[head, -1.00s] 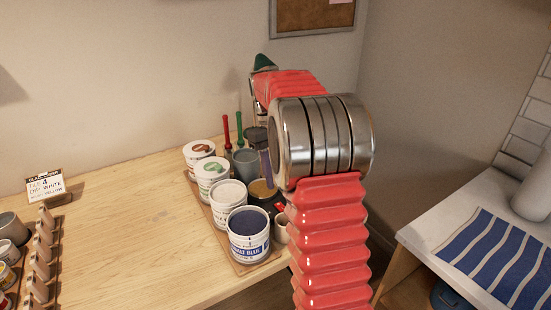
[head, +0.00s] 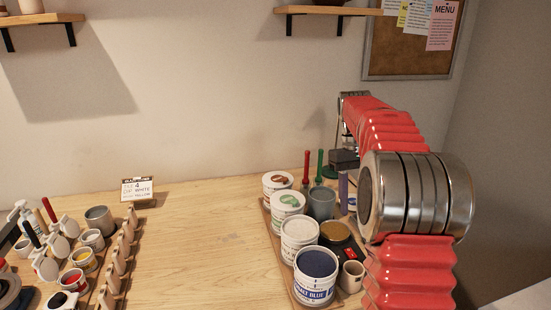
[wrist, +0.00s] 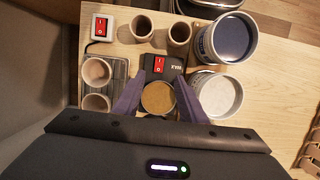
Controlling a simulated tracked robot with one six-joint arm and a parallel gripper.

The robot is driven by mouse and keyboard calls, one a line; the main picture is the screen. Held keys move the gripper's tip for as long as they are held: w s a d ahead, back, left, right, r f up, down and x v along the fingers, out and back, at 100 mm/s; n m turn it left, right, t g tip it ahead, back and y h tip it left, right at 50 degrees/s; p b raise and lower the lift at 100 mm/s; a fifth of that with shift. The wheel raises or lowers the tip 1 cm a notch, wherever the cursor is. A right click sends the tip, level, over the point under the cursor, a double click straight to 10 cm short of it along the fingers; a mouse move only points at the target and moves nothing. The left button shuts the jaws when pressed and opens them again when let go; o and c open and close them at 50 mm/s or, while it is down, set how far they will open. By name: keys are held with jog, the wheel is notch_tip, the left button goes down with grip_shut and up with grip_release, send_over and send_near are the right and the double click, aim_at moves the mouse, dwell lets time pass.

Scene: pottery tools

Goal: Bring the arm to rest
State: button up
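My gripper (wrist: 159,88) shows in the wrist view with its two purple fingers spread apart and nothing between the tips. It points down over a dark pot of amber liquid (wrist: 158,99), which sits below and between the fingers. In the head view my gripper (head: 344,190) hangs at the end of my red ribbed arm, behind the same pot (head: 335,234) and right of a grey cup (head: 322,203). One purple finger shows there; the other is hidden. Its height above the pot is hard to tell.
Tubs of cobalt blue (head: 316,285), white (head: 299,231) and green-labelled glaze (head: 287,204) stand close by on a board. Red (head: 306,168) and green-handled tools (head: 320,165) stand upright behind. A sign (head: 137,190) and a rack of tiles (head: 118,260) are left. The middle table is clear.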

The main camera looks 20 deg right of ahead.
jog(key=s+a+r+t+h, duration=0.1)
jog(key=s+a+r+t, duration=0.1)
jog(key=s+a, duration=0.4)
jog(key=s+a+r+t, duration=0.2)
jog(key=s+a+r, duration=0.15)
jog(key=a, duration=0.55)
jog(key=s+a+f+t, duration=0.2)
jog(key=s+a+f, duration=0.1)
jog(key=s, duration=0.3)
jog(key=s+a+f+t, duration=0.2)
jog(key=s+a+f, duration=0.2)
jog(key=s+a, duration=0.2)
jog(key=shift+s+n+t+y, duration=0.3)
jog(key=shift+s+y, duration=0.1)
jog(key=shift+s, duration=0.15)
jog(key=shift+a, duration=0.1)
jog(key=shift+c, duration=0.9)
